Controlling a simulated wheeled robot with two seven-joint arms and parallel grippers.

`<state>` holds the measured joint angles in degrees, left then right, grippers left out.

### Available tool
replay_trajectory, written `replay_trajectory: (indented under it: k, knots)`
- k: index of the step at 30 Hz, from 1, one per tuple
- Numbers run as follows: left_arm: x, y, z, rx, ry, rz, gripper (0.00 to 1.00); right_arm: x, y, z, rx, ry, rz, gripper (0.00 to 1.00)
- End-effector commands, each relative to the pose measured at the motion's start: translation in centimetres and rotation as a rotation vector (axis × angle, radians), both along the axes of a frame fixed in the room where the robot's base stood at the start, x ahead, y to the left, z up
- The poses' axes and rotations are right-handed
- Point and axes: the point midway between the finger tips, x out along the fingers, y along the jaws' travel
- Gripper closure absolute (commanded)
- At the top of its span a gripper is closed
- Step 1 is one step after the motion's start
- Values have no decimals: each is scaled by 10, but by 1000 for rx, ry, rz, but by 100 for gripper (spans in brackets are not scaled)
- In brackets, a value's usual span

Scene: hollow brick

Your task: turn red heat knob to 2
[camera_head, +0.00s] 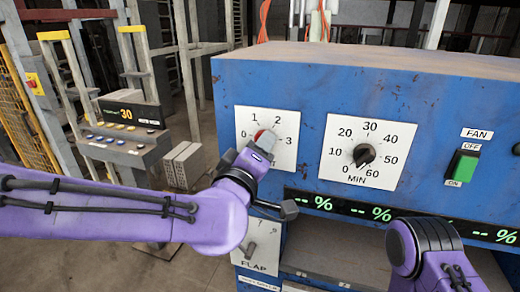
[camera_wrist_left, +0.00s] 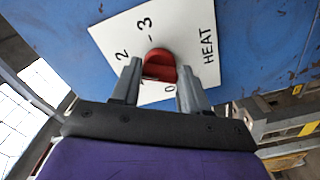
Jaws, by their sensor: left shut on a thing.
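The red heat knob (camera_head: 261,134) sits on a white dial plate (camera_head: 286,118) marked 0 to 3, on the blue panel's left side. My left gripper (camera_head: 266,141) is at the knob, its grey fingers covering much of it. In the left wrist view the knob (camera_wrist_left: 158,64) lies between the two fingers of the left gripper (camera_wrist_left: 161,72), which are shut on it. The plate (camera_wrist_left: 195,38) there shows 2, 3, 0 and the word HEAT; the 1 is hidden. I cannot tell which number the knob points to. Only part of my right arm shows, at the lower right.
A black minutes knob (camera_head: 364,155) is to the right on its own plate. A green fan switch (camera_head: 465,166) is further right. Below is a flap plate (camera_head: 262,252), partly hidden by my arm, and a row of green percent displays (camera_head: 381,214). Grey hollow bricks (camera_head: 183,166) stand behind left.

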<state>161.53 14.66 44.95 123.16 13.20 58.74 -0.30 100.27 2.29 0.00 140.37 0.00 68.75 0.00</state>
Motion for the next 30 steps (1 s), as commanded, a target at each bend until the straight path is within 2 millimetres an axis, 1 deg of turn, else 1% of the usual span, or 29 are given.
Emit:
replay_trajectory:
  k: [9,10,11,12,19,22,23,26,29,30]
  knots:
    - [0,0,-1,2,1,-1,86,0,0,0,0,0,0,100]
    - [0,0,-1,2,1,-1,46,0,0,0,0,0,0,100]
    - [0,0,-1,2,1,-1,36,0,0,0,0,0,0,100]
    - [0,0,-1,2,1,-1,30,0,0,0,0,0,0,100]
    - [0,0,-1,0,1,0,30,0,0,0,0,0,0,100]
    - [-5,2,-1,0,0,-1,30,0,0,-3,0,0,0,100]
    - [-9,3,-2,0,-1,-1,30,0,0,-6,0,0,0,100]
    - [-28,9,-4,-1,-2,-2,30,0,0,-15,0,0,0,100]
    - [-53,17,-3,-2,-3,-3,30,0,0,-21,0,0,0,100]
    - [-61,20,-2,-6,3,-3,30,0,0,-19,0,0,0,100]
